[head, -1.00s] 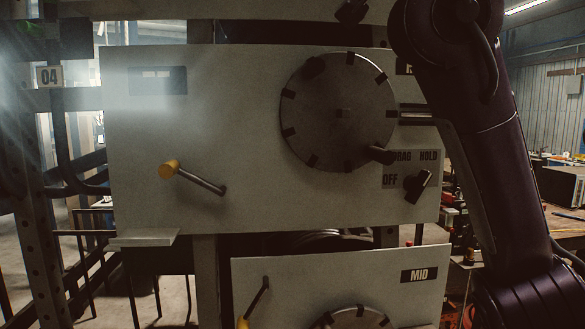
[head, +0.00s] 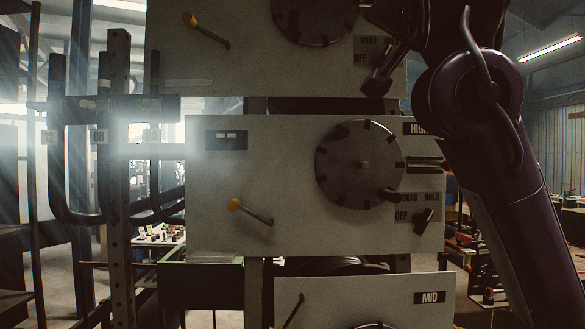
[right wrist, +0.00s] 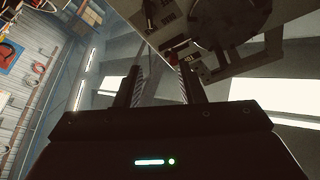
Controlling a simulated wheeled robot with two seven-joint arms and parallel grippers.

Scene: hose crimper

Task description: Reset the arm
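My right arm reaches up the right side of the head view, over the edge of the panels. My right gripper (right wrist: 158,78) shows in the right wrist view with its two fingers apart and nothing between them. The middle panel (head: 290,175) carries a round notched disc (head: 360,165), a yellow-tipped lever (head: 251,211) and a black selector knob (head: 424,221) beside OFF, DRAG and HOLD labels. The upper panel (head: 280,65) has a similar disc (head: 314,14), yellow-tipped lever (head: 206,31) and knob (head: 379,75). My left gripper is out of view.
A lower panel marked MID (head: 370,300) is cut off by the bottom edge. A dark upright rack (head: 117,170) with curved bars stands at the left. The right wrist view shows a corrugated wall (right wrist: 28,110) and part of a panel disc (right wrist: 228,20).

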